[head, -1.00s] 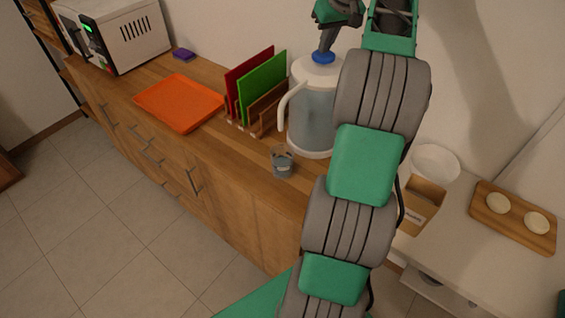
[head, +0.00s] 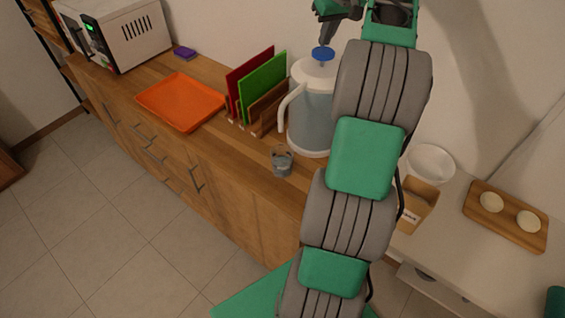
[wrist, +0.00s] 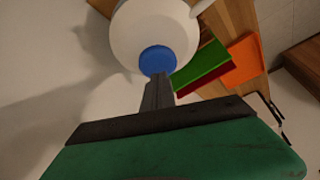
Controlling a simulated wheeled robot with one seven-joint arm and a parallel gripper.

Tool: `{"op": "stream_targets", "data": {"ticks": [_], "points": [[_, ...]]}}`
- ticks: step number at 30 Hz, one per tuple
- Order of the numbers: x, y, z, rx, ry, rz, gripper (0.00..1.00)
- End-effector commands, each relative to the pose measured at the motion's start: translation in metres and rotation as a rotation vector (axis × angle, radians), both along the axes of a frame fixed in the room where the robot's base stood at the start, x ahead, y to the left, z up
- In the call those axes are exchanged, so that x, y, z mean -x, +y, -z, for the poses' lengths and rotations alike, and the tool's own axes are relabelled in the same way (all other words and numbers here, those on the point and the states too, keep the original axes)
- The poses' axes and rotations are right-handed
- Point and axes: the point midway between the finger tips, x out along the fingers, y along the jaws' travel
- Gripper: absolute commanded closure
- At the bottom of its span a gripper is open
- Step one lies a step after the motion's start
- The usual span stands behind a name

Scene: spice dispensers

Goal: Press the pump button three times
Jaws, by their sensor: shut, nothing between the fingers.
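The pump dispenser (head: 309,118) is a white jug with a pale grey-blue body and a handle on its left, standing on the wooden counter. Its round blue pump button (head: 323,54) is on top of the lid. The button also shows in the wrist view (wrist: 158,60), with the white lid (wrist: 150,25) around it. My gripper (head: 325,42) is shut and empty, pointing down with its tips just above the button. In the wrist view its fingers (wrist: 158,80) overlap the button's near edge; whether they touch is hard to tell. My arm hides the jug's right side.
A small glass (head: 282,162) stands in front of the jug. Left of it are a rack with red and green boards (head: 263,88), an orange tray (head: 180,101) and a white appliance (head: 118,34). A wooden board with two round pale items (head: 505,214) lies at right.

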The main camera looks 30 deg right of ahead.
Motion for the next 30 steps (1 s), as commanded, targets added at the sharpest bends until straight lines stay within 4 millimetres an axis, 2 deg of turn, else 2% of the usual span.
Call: {"op": "stream_targets", "data": {"ticks": [30], "points": [[0.000, 0.000, 0.035, -0.002, 0.002, 0.001, 1.00]]}}
